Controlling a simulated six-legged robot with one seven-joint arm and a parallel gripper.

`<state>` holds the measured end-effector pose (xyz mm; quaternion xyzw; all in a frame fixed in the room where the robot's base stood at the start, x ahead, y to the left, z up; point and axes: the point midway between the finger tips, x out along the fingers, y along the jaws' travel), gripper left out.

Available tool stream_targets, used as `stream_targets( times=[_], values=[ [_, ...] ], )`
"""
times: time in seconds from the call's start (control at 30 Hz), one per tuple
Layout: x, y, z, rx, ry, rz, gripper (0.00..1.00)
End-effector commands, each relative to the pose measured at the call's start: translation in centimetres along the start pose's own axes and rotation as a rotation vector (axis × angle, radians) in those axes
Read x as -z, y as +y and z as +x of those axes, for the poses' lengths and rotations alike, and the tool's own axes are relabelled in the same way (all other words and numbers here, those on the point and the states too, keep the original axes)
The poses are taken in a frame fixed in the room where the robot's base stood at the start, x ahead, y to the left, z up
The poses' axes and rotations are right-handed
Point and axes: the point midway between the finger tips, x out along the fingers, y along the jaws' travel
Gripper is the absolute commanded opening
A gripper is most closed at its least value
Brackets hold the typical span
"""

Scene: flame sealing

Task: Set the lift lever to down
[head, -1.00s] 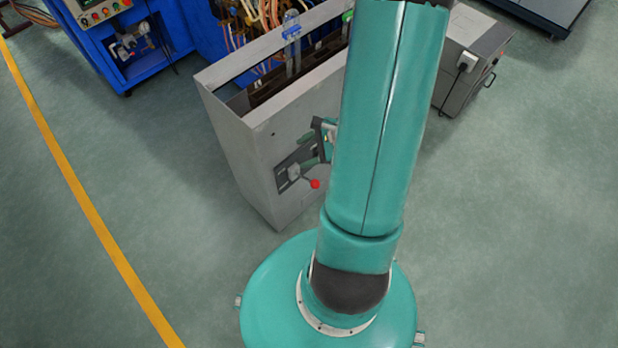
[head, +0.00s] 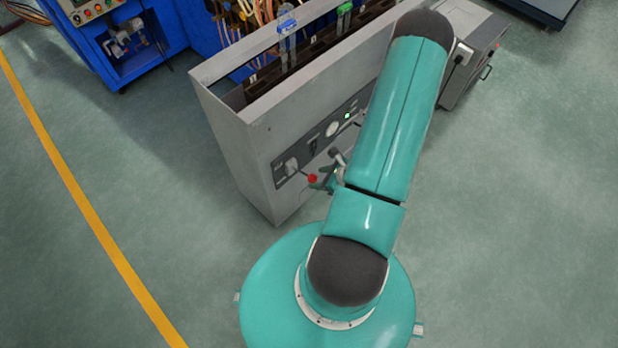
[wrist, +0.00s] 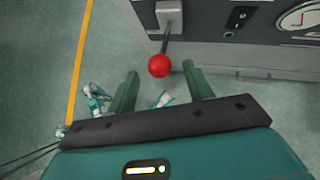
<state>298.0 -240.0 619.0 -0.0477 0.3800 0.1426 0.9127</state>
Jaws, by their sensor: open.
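The lift lever is a dark rod with a red ball knob (head: 312,177) on the front panel of the grey cabinet. In the head view it sticks out from a pale pivot block (head: 291,166) towards the lower right. In the wrist view the red knob (wrist: 159,65) hangs below its block (wrist: 168,12) at the top. My gripper (wrist: 161,76) is open, with one green finger on each side of the knob's line. The knob shows just past the fingertips; contact cannot be told. In the head view my gripper (head: 327,180) is close beside the knob, partly hidden by my arm.
The grey cabinet (head: 250,165) also carries a round gauge (head: 332,128) and a dark switch (head: 313,147). Clear bottles with blue (head: 286,25) and green caps stand in its open top. A blue machine (head: 125,45) is behind left. The floor to the left is free.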

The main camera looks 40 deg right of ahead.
Motion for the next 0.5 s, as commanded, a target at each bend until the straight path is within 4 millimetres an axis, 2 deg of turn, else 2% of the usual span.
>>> stream_targets(
  times=[0.1, 0.23, 0.5],
  values=[
    [0.0, 0.1, 2.4, -0.003, -0.001, 0.001, 0.52],
    [0.0, 0.1, 4.5, -0.003, 0.000, 0.000, 0.52],
    [0.0, 0.0, 6.0, 0.000, 0.000, 0.000, 0.52]
  ],
)
